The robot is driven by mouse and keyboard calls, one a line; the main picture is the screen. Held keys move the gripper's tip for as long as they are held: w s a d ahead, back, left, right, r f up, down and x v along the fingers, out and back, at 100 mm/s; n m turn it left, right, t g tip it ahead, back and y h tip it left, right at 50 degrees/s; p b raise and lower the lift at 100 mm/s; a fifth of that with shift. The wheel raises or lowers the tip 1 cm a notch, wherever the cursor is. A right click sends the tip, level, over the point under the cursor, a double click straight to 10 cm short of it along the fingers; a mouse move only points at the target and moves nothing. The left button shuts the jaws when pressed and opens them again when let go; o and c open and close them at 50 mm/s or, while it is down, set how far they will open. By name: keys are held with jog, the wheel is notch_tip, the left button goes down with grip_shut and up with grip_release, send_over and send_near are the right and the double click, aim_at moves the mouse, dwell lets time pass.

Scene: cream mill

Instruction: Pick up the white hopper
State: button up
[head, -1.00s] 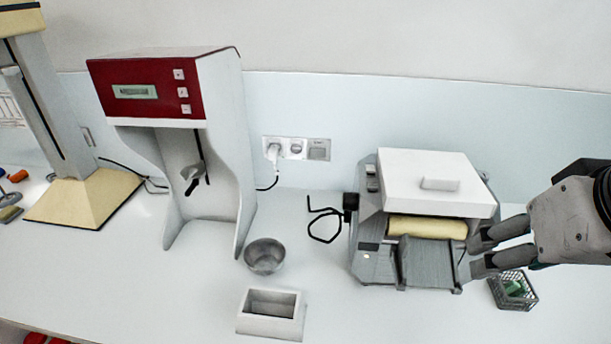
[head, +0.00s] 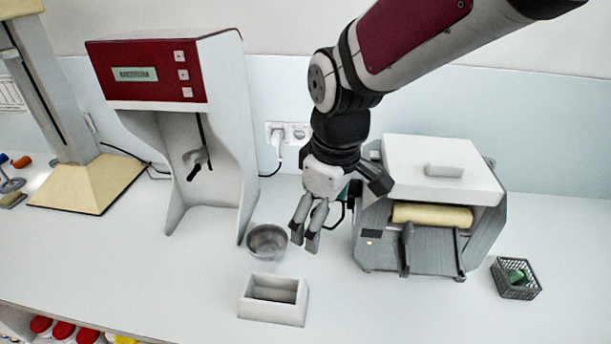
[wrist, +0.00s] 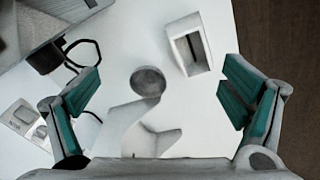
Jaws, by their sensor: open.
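The white hopper looks to be the small open-topped white box (head: 270,311) on the counter, with a dark inside. It stands upright in front of the metal bowl. It also shows in the wrist view (wrist: 201,64), at upper right of centre between the spread fingers. My gripper (head: 306,238) is open and empty, pointing down above the counter, behind and a little right of the hopper. In the wrist view its green-padded fingers (wrist: 165,95) are wide apart. Nothing hides the hopper.
A round metal bowl (head: 267,242) stands close behind the hopper. The red and white machine (head: 228,110) is behind at left. The grey mill with a white lid (head: 430,165) stands at right, a mesh basket (head: 516,279) beside it. The counter right of the hopper is clear.

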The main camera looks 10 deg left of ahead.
jog(key=s+a+f+n+g, duration=0.1)
jog(key=a+f+n, duration=0.4)
jog(key=a+f, duration=0.5)
send_near(273, 293)
jog(key=shift+s+f+h+p, duration=0.4)
jog(key=shift+s+p, duration=0.05)
jog(key=shift+s, duration=0.2)
jog(key=f, duration=0.1)
jog(key=f+p, duration=0.1)
jog(key=f, duration=0.2)
jog(key=shift+s+f, duration=0.15)
jog(key=shift+s, duration=0.15)
jog(key=shift+f, duration=0.45)
jog(key=c, duration=1.4)
